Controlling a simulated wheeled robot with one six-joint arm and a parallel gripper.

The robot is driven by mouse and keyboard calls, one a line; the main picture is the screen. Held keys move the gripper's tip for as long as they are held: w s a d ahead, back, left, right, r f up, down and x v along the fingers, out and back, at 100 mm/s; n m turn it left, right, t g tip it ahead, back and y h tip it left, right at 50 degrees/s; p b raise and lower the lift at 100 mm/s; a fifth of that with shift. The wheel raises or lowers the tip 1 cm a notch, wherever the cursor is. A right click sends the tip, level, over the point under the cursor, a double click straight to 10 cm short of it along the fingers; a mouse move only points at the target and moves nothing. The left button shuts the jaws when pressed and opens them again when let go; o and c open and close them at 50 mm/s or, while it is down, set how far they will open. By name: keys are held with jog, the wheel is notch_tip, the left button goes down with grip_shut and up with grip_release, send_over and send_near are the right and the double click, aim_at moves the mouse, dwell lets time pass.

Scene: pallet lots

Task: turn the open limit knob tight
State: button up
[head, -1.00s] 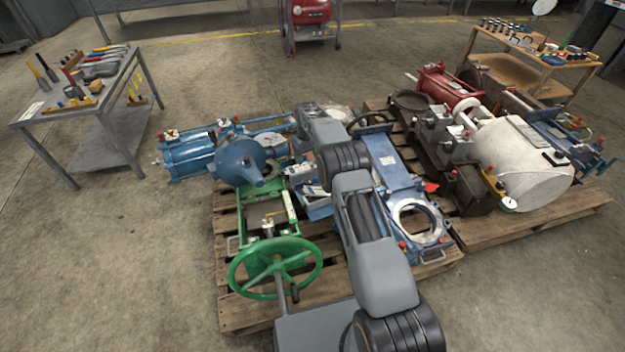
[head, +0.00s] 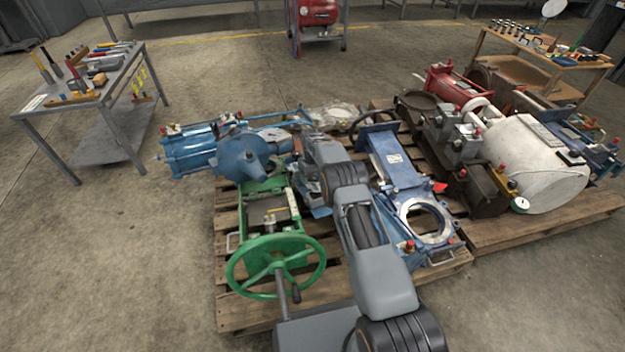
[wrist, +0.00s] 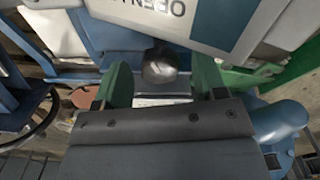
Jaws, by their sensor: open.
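A rounded, dull metal knob (wrist: 160,70) shows in the wrist view, in front of a blue housing (wrist: 115,35). A panel (wrist: 200,12) above it carries the word OPEN, upside down in the picture. My gripper (wrist: 160,76) is open, with one green finger on each side of the knob. The fingers appear apart from the knob, but the depth between them is hard to judge. In the head view my arm hides the gripper and the knob, near the blue actuator (head: 240,157) and the green valve frame (head: 268,205).
A green handwheel (head: 277,266) stands at the pallet's near edge. A blue gate valve (head: 392,165) lies right of my arm.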

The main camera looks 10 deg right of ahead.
jog(key=shift+f, duration=0.3)
